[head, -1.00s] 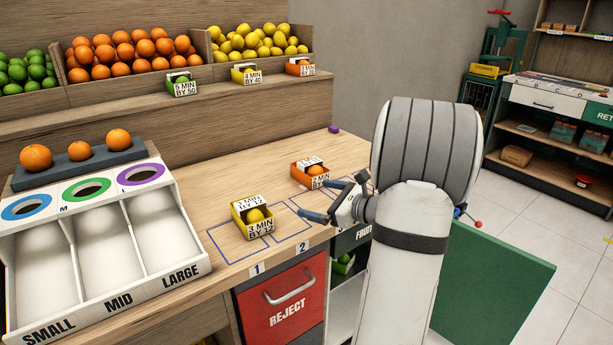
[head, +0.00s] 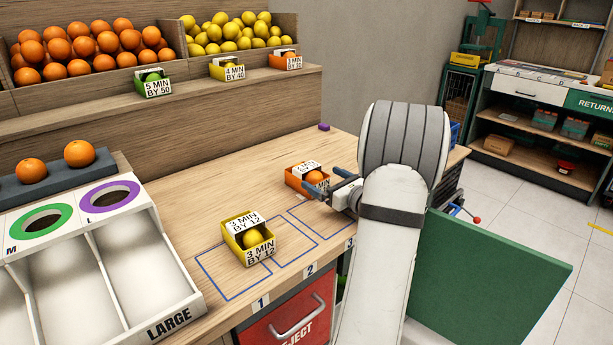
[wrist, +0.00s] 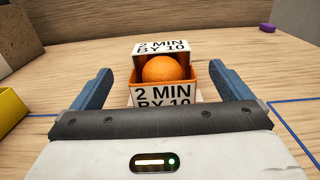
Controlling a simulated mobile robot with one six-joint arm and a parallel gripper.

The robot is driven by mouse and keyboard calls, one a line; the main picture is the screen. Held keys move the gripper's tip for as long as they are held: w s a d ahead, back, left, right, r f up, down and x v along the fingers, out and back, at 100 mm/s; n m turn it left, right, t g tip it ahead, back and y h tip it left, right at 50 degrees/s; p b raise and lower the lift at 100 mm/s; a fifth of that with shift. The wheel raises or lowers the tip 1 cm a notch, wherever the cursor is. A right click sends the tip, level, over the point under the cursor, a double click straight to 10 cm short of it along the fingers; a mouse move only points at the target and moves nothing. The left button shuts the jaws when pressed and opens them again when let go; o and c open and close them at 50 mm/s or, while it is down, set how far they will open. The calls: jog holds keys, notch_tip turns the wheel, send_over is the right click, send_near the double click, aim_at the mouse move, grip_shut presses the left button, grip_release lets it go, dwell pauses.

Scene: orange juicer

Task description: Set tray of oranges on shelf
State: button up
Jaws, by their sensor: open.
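The orange tray (head: 295,182) stands on the counter with an orange fruit (head: 314,178) in it and a white label on it. In the wrist view the tray (wrist: 190,75) reads "2 MIN BY 10" and stands upright straight ahead. My gripper (head: 332,186) is open at the tray's near side. In the wrist view its blue fingers (wrist: 162,90) are on the left and right of the tray, with a gap on each side. The wooden shelf (head: 215,90) runs along the back above the counter and carries green, yellow and orange trays (head: 287,62).
A yellow tray (head: 236,238) marked "3 MIN BY 12" stands left of my gripper on blue outlined squares. A white sorting rack (head: 90,240) is at left. A small purple block (head: 324,127) lies at the back. A green panel (head: 490,275) hangs at right.

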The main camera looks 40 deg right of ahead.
aim_at(313, 170)
jog(key=w, duration=0.5)
jog(key=shift+w+a, duration=0.2)
jog(key=shift+w, duration=0.15)
jog(key=shift+s, duration=0.1)
jog(key=c, duration=1.3)
notch_tip(313, 170, up, 10)
jog(key=shift+r+p, duration=0.1)
jog(key=shift+p, duration=0.55)
